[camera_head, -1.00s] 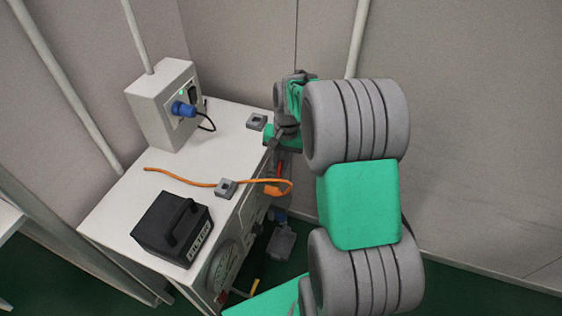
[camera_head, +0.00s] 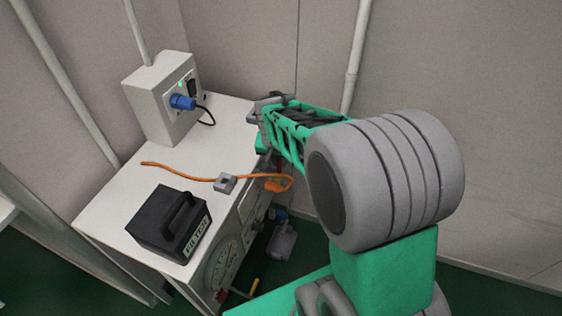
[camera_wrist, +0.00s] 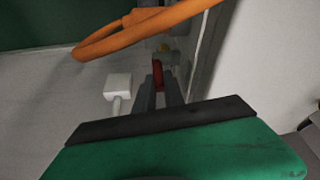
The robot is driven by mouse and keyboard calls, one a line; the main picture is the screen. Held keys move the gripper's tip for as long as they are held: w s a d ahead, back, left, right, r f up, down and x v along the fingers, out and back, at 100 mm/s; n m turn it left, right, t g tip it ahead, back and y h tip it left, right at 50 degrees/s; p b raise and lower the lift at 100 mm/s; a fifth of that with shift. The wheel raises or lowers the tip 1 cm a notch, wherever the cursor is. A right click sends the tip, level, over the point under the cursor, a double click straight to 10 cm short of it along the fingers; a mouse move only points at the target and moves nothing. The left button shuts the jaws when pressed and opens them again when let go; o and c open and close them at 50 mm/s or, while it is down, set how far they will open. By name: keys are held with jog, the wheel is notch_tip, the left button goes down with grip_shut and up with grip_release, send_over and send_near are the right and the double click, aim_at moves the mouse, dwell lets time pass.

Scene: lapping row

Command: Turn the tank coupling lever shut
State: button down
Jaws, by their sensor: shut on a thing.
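My gripper is shut on this lever. The lever's full shape and angle are hidden by the fingers. In the head view my wrist and hand are at the right front edge of the white cabinet (camera_head: 228,128); the fingertips and the lever's grip are not clear there.
An orange cable (camera_head: 190,176) crosses the cabinet top and loops over its front edge; it also passes close above the fingers in the wrist view (camera_wrist: 150,20). A pale square knob (camera_wrist: 117,86) sits beside the fingers. A black filter box (camera_head: 170,225) and wall-side socket box (camera_head: 160,105) stand on top.

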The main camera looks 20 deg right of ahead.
jog(key=shift+s+a+t+h+b, duration=0.25)
jog(key=shift+a+t+h+b, duration=0.1)
jog(key=shift+t+h+b, duration=0.4)
jog(key=shift+r, duration=0.1)
jog(key=c, duration=1.7)
grip_release()
jog(key=p+v, duration=0.2)
jog(key=v, duration=0.5)
jog(key=shift+s+a+r, duration=0.1)
jog(key=shift+s+r, duration=0.1)
jog(key=shift+r, duration=0.1)
jog(key=shift+r, duration=0.1)
